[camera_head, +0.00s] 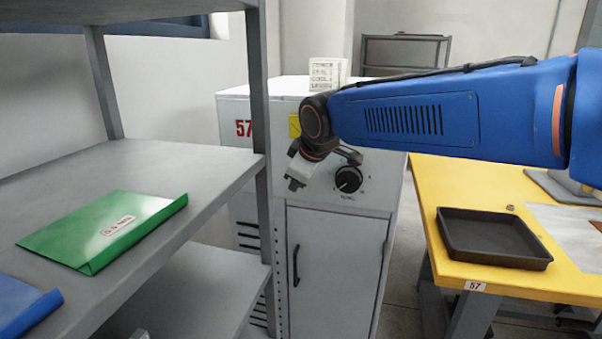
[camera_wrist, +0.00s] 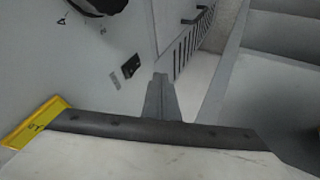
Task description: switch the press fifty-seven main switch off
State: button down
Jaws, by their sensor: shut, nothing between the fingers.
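The press fifty-seven cabinet (camera_head: 335,255) is pale grey with a red 57 on its upper front. A large black round knob (camera_head: 348,179) with marks around it is on its front panel; part of the knob (camera_wrist: 98,4) shows at the top edge of the wrist view. A small black switch (camera_wrist: 131,66) beside a small grey label is on the same panel. I cannot read which is the main switch. My gripper (camera_head: 294,185) is in front of the panel, left of the knob in the head view. Its fingers (camera_wrist: 160,80) are shut and empty, apparently apart from the switch.
A grey shelf rack (camera_head: 225,165) stands close on the left, its post near my gripper, with a green folder (camera_head: 105,230) on it. A yellow bench (camera_head: 450,190) with a black tray (camera_head: 490,262) is at the right. A yellow label (camera_wrist: 35,122) is on the panel.

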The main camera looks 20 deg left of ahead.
jog(key=shift+w+r, duration=0.15)
jog(key=shift+w, duration=0.85)
jog(key=shift+w+r, duration=0.15)
jog(key=shift+w, duration=0.8)
jog(key=shift+w+r, duration=0.1)
jog(key=shift+w, duration=0.15)
jog(key=shift+r, duration=0.8)
